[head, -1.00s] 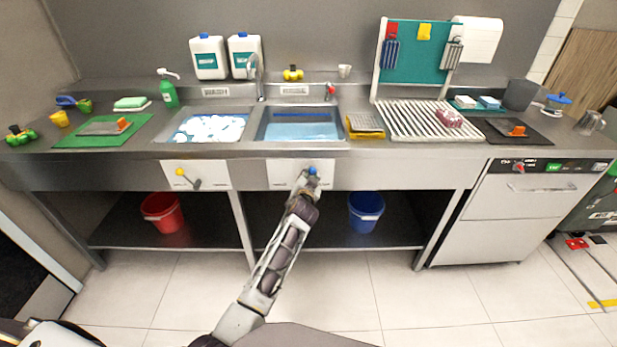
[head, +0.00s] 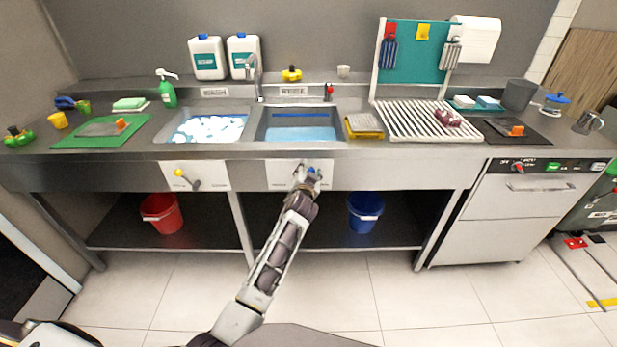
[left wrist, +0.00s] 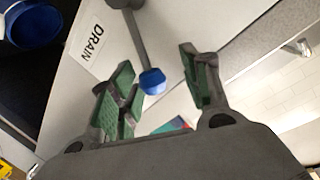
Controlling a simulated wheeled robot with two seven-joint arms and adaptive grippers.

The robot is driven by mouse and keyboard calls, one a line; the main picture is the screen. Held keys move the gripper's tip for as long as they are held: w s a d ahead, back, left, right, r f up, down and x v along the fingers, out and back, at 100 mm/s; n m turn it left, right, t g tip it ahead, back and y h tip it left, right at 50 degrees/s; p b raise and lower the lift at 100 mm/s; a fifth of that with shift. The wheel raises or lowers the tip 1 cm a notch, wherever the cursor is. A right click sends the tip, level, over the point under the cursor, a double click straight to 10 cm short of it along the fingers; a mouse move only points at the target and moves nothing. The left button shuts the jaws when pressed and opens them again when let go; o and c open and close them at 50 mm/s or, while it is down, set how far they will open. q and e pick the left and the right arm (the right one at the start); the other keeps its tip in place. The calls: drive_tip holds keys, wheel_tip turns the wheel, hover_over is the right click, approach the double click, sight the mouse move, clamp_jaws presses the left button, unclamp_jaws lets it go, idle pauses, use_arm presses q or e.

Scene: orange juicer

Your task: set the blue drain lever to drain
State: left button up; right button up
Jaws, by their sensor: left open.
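The blue drain lever (head: 311,170) is on the white panel under the right-hand sink, its knob partly hidden by my gripper. In the left wrist view its grey rod ends in a blue knob (left wrist: 153,82), which lies between my open fingers. The DRAIN label (left wrist: 92,44) is to the left of the rod in that view. My left gripper (head: 307,177) is at the lever, with its green-padded fingers (left wrist: 155,65) spread on either side of the knob. I cannot tell whether either finger touches it. My right gripper is not in view.
The right-hand sink (head: 300,133) holds bluish water. A yellow-knobbed lever (head: 180,173) is on the left panel (head: 212,175). A red bucket (head: 161,213) and a blue bucket (head: 366,212) stand on the lower shelf. The floor in front is clear.

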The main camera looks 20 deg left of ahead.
use_arm(q)
drive_tip(key=shift+r, duration=3.95)
